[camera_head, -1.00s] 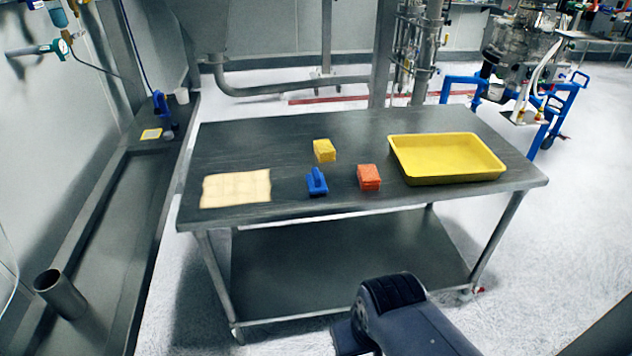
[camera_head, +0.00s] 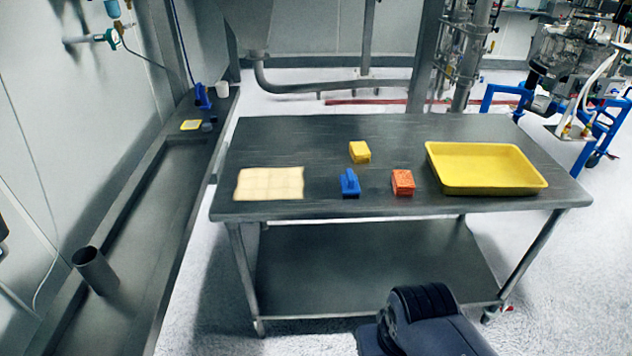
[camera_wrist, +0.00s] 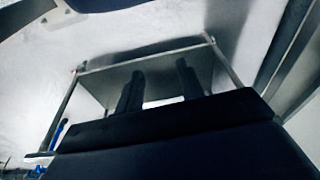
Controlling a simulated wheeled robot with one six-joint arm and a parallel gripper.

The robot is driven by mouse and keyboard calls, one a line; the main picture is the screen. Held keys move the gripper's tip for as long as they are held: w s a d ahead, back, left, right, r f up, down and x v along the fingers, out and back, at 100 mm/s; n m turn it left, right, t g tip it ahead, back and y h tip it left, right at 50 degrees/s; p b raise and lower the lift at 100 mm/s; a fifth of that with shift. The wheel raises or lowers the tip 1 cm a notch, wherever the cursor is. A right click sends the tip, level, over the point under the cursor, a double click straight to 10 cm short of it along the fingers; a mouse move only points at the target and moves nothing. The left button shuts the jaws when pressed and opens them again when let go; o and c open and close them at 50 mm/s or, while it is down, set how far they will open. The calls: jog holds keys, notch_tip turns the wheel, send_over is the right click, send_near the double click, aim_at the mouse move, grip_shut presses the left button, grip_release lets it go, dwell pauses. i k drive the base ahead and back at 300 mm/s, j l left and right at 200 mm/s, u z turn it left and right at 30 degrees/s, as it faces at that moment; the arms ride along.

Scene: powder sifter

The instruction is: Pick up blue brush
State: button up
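The blue brush (camera_head: 350,184) sits on the metal table near its front edge, its handle up, between a cream cloth-like sheet and an orange block. Nothing touches it. My gripper (camera_wrist: 158,82) shows in the wrist view as two dark fingers, spread apart with nothing between them. It is away from the brush, with the table's frame and floor beyond. In the head view only part of my arm shows, below the table's front edge; the fingertips cannot be made out there. I cannot make out the brush in the wrist view.
The metal table (camera_head: 300,135) also holds a yellow block (camera_head: 360,152), the orange block (camera_head: 403,182), the cream sheet (camera_head: 269,184) and a yellow tray (camera_head: 470,187). A side ledge at left holds another blue object (camera_head: 203,97) and a white cup (camera_head: 222,89).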

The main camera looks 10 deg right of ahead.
aim_at(350, 186)
jog(key=i+j+z, duration=0.75)
jog(key=i+j, duration=0.2)
